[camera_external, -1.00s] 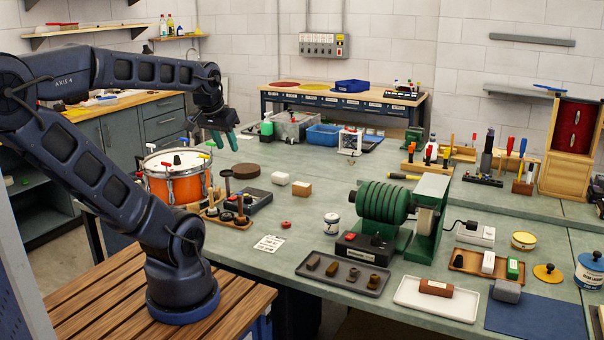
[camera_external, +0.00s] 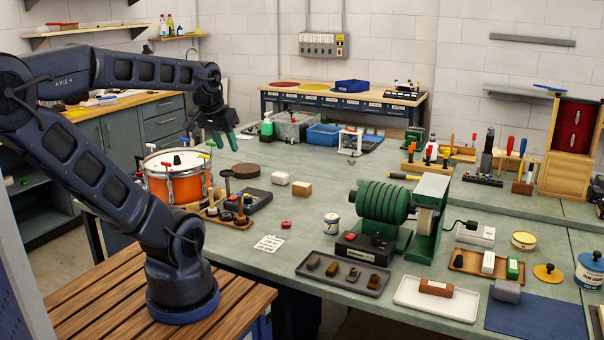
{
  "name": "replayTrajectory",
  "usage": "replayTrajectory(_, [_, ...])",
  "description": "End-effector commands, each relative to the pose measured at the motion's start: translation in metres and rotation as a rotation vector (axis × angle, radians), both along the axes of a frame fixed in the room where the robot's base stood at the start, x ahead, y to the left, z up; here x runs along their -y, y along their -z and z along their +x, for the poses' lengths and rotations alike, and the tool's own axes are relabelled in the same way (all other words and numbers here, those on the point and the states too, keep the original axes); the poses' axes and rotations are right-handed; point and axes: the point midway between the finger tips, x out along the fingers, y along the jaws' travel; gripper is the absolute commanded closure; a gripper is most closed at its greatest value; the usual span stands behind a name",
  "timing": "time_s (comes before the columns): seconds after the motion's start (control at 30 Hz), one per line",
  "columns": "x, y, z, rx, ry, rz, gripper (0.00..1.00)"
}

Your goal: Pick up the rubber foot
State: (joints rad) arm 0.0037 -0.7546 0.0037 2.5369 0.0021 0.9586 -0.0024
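My gripper (camera_external: 224,140) hangs at the end of my raised arm, fingertips down, behind and above the orange drum (camera_external: 178,177). Its two green fingers look apart, with nothing seen between them. I cannot say for sure which thing is the rubber foot. Small dark parts stand on a wooden rack (camera_external: 245,226) right of the drum, and several small brownish pieces lie in a dark tray (camera_external: 301,268) at the front; either group is too small to identify.
A green machine (camera_external: 430,205) with a ribbed drum stands mid-bench. A white tray (camera_external: 405,302) with a brown block, a blue mat (camera_external: 535,318) and a grey block (camera_external: 505,290) lie front right. Bench near the card (camera_external: 269,244) is mostly clear.

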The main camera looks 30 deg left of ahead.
Motion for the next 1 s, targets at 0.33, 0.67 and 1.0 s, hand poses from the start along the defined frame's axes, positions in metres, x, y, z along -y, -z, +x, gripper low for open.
replayTrajectory(0.33, [0.000,0.000,0.000,0.000,0.000,0.000,0.50])
replayTrajectory(0.67, [0.000,-0.010,0.001,0.003,0.000,0.000,0.50])
replayTrajectory(1.0, [0.008,-0.064,0.019,-0.018,-0.034,-0.049,0.50])
